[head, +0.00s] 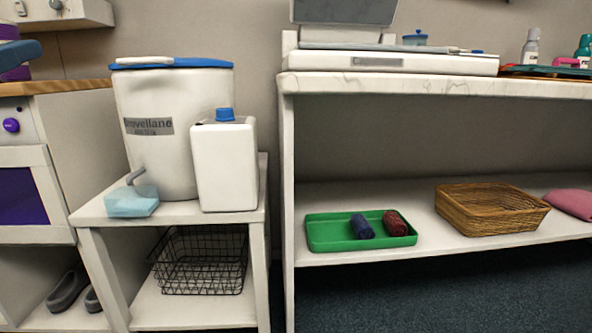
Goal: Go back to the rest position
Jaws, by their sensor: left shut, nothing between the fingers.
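A blue and purple shape (18,52) is cut off by the left edge of the head view, above the wooden counter top. I cannot tell for sure whether it is part of my left gripper or a thing on the counter. No held object shows by it. My right gripper is not in view.
A white drum with a blue lid (160,90), a white jug (224,168) and a light blue block (132,202) stand on a small white stand. A long shelf at right holds a green tray (330,238) and a wicker basket (490,210). The dark floor (450,290) in front is clear.

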